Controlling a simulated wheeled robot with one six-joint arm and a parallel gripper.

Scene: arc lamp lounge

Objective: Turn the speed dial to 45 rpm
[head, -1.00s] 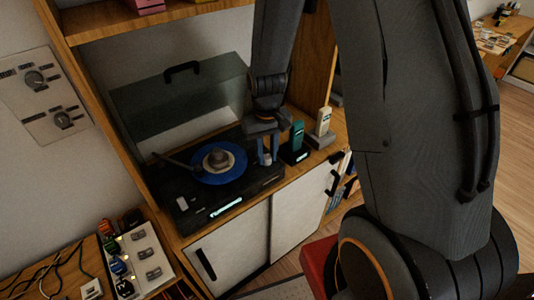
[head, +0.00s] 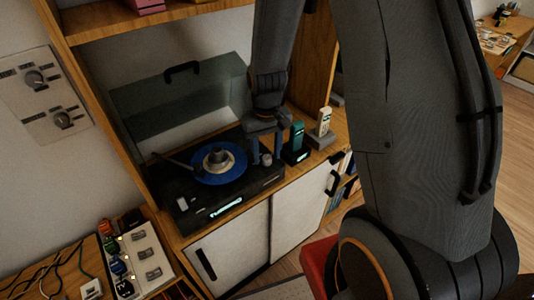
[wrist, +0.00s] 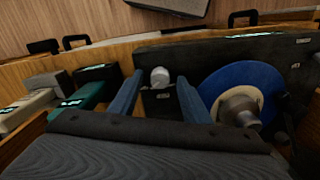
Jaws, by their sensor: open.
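The turntable (head: 180,190) sits on the cabinet top, with a blue record (head: 235,170) on it. The speed dial, a small pale round knob (head: 266,159), stands at its right end. In the wrist view the knob (wrist: 160,77) shows just beyond and between my fingertips, with a small label below it. My gripper (head: 267,154) is over that end of the turntable, fingers apart on either side of the knob. The wrist view also shows my open gripper (wrist: 159,85). I see no contact with the knob. Its setting is too small to read.
A teal handset on a black base (head: 297,140) and a pale handset on a grey base (head: 323,125) stand close to the right. The raised dark lid (head: 180,95) is behind the turntable. The tonearm (head: 172,160) lies left of the record.

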